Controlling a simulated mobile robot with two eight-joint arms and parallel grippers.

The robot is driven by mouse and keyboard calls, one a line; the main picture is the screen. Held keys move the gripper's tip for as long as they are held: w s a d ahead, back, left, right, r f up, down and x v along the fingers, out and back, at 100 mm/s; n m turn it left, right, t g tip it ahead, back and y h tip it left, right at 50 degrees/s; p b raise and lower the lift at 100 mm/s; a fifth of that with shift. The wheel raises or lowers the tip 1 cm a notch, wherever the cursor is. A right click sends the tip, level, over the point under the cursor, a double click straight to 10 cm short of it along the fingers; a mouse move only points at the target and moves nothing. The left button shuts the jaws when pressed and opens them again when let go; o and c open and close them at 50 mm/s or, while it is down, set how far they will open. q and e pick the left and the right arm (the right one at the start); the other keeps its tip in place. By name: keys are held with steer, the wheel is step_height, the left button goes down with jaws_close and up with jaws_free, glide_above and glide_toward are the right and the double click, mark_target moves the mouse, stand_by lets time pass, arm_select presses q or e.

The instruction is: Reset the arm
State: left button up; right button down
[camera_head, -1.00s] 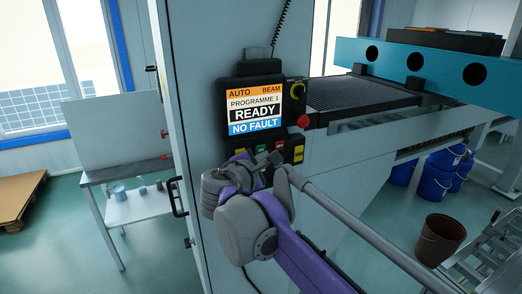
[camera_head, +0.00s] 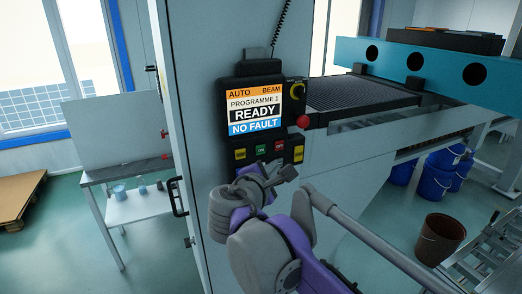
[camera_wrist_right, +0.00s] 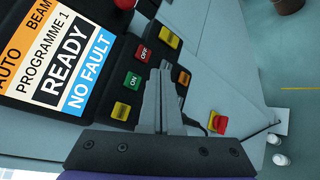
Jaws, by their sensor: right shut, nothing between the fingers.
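My right gripper (camera_head: 289,173) is shut and empty, just in front of the lower part of the control panel (camera_head: 230,110). In the right wrist view its closed fingers (camera_wrist_right: 160,78) point at the button area, beside a green ON button (camera_wrist_right: 132,80) and a red OFF button (camera_wrist_right: 143,53). I cannot tell from these views whether the fingertips touch the panel. The panel's screen (camera_head: 254,109) reads AUTO, BEAM, PROGRAMME 1, READY, NO FAULT. My left gripper is not in view.
A red knob (camera_head: 303,121) sticks out at the panel's right side. A machine bed (camera_head: 362,95) and a teal beam (camera_head: 440,67) extend to the right. A brown bucket (camera_head: 440,240) and blue drums (camera_head: 434,182) stand on the floor at right. A side table (camera_head: 140,208) is at left.

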stand_by(0.5)
steer(key=s+d+f+m+g, duration=0.5)
steer(key=s+d+f+m, duration=0.4)
steer(key=f, duration=0.5)
steer(key=s+d+f+m+g+y, duration=0.1)
steer(key=s+f+m+g+y, duration=0.2)
steer(key=s+f, duration=1.4)
steer(key=f+m+y, duration=0.1)
steer(key=m+y, duration=0.2)
steer(key=m, duration=0.4)
steer(key=shift+d+m, duration=0.15)
steer(key=shift+m, duration=0.15)
steer(key=shift+s+d, duration=0.1)
steer(key=shift+s, duration=0.05)
